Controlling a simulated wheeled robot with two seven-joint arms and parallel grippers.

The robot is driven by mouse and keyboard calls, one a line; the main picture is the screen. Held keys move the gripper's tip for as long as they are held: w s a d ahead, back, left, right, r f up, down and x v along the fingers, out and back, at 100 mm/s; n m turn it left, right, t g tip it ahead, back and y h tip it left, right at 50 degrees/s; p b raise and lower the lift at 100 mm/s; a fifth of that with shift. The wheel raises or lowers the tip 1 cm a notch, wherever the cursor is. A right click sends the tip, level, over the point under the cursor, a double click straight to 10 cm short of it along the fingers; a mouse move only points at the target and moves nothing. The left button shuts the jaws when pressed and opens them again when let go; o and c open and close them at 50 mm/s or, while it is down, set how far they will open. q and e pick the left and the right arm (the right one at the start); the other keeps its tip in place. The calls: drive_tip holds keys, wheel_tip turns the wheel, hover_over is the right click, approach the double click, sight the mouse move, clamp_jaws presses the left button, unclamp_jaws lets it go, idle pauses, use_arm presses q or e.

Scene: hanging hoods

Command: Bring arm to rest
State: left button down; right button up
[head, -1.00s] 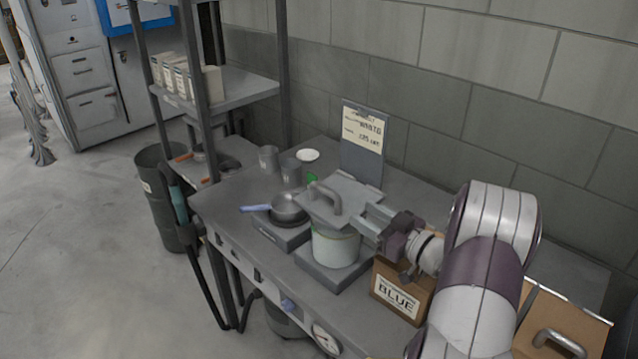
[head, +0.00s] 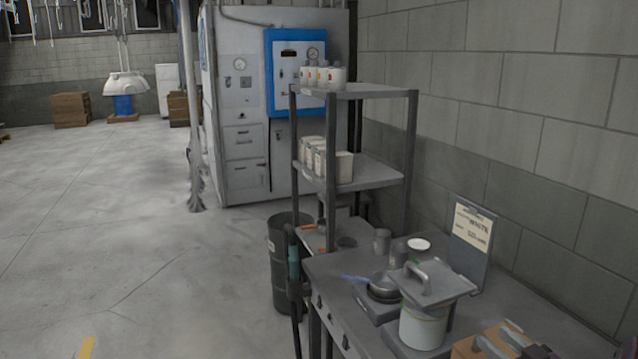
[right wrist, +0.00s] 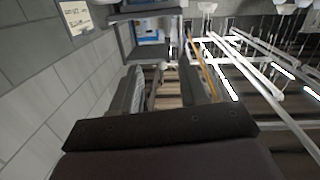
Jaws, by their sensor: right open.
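My right gripper (head: 503,341) is at the bottom right of the head view, over the near part of the workbench and partly cut off by the frame edge. It is open, and its two grey fingers also show in the right wrist view (right wrist: 165,85), apart, with nothing held. It is clear of the pot (head: 423,329), which stands to its left under a square grey lid with a handle (head: 428,283). My left gripper is not in view.
The workbench (head: 330,268) also holds a small pan (head: 383,288), cups (head: 382,242) and an upright sign (head: 470,240). A cardboard box (head: 465,349) is below the gripper. A shelf rack (head: 410,150) and bin (head: 283,270) stand behind. The floor at left is open.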

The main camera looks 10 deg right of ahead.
drive_tip(key=w+a+f+m+g+h, duration=0.1)
drive_tip(key=a+f+m+g+h, duration=0.2)
drive_tip(key=a+f+g+h, duration=0.35)
use_arm(q)
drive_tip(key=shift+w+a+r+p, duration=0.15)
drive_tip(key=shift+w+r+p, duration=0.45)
drive_tip(key=shift+p, duration=0.15)
use_arm(e)
drive_tip(key=s+a+f+g+y, duration=0.1)
drive_tip(key=s+a+g+y, duration=0.2)
drive_tip(key=s+a+g, duration=0.6)
drive_tip(key=s+a, duration=0.6)
drive_tip(key=s, duration=0.2)
drive_tip(key=shift+f, duration=0.35)
drive_tip(key=shift+a, duration=0.1)
